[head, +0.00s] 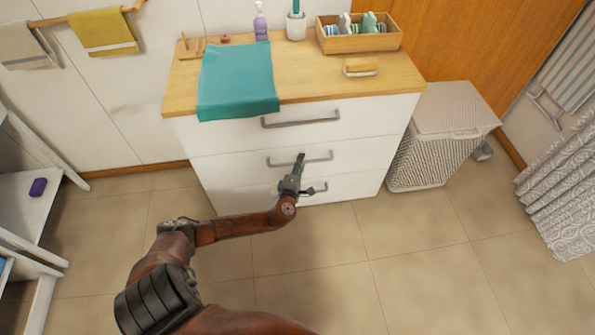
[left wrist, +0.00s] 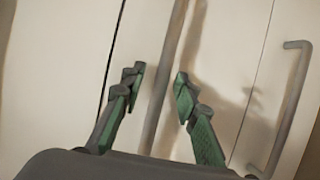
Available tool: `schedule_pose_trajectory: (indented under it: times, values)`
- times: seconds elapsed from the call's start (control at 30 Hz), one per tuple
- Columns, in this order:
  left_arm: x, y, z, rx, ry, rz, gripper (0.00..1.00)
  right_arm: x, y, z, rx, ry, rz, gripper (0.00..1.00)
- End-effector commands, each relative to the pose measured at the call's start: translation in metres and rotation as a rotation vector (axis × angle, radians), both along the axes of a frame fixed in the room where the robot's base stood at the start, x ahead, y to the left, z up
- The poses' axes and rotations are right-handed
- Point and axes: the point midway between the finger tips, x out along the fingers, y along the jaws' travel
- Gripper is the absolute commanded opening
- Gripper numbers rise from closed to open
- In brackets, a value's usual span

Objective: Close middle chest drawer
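The white chest (head: 235,165) has three drawers with grey bar handles. The middle drawer front (head: 370,153) looks flush or nearly flush with the others; a small gap cannot be ruled out. My left gripper (head: 299,160) is at the middle drawer's handle (head: 322,158) and hides part of it. In the left wrist view the left gripper (left wrist: 160,75) is open, its green-padded fingers apart. The middle handle (left wrist: 172,60) runs between the fingertips, which do not clamp it. Whether they touch it cannot be told. My right gripper is out of view.
A teal towel (head: 235,85) hangs over the chest top's front edge. A wooden box (head: 358,40) and a brush (head: 360,67) are on top. A wicker hamper (head: 435,140) stands close on the right. The floor in front is clear.

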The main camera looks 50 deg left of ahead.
Motion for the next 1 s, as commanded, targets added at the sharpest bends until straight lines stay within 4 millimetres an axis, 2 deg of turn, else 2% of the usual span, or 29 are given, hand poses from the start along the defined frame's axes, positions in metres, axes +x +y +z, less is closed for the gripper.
schedule_pose_trajectory:
  times: [0.3, 0.5, 0.7, 1.0]
  values:
    - [-0.054, -0.033, 0.01, -0.003, 0.003, -0.002, 0.29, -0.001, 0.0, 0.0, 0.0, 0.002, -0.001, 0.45]
    - [-0.081, -0.049, 0.016, -0.002, 0.002, 0.0, 0.29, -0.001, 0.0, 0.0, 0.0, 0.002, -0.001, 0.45]
    - [-0.091, -0.055, 0.02, -0.001, 0.0, 0.0, 0.29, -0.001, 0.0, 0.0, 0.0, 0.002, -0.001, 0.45]
    - [-0.092, -0.056, 0.02, -0.001, 0.0, 0.0, 0.29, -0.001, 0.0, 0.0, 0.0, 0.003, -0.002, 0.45]
